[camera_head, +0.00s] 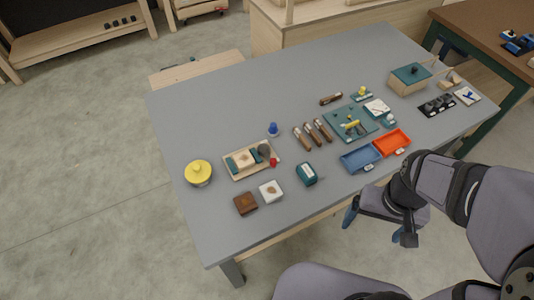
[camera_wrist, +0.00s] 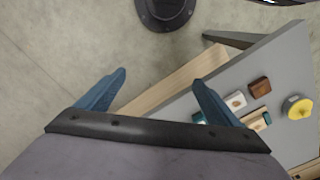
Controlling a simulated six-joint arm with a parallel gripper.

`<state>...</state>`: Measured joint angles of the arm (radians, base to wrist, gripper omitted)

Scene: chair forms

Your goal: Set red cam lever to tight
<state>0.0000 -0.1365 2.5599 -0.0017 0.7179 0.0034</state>
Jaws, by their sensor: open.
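A small red part (camera_head: 273,162), seemingly the cam lever, sits at the right front corner of a light wooden base (camera_head: 240,174) on the grey table. The base also carries a teal block (camera_head: 231,164), a pale wooden block and a dark rounded part. The lever is too small to tell its setting. My gripper (camera_head: 376,229) is open and empty, off the table's front edge, to the right of and nearer than the base. In the wrist view my gripper (camera_wrist: 159,78) points at the floor and table edge. The base shows partly there (camera_wrist: 262,119); I cannot make out the lever.
On the grey table (camera_head: 230,110) stand a yellow lidded pot (camera_head: 198,173), a brown block (camera_head: 245,203), a white block (camera_head: 271,191), a teal box (camera_head: 306,174), a blue knob (camera_head: 273,129), and blue (camera_head: 361,158) and orange (camera_head: 392,142) trays. The table's far left is clear.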

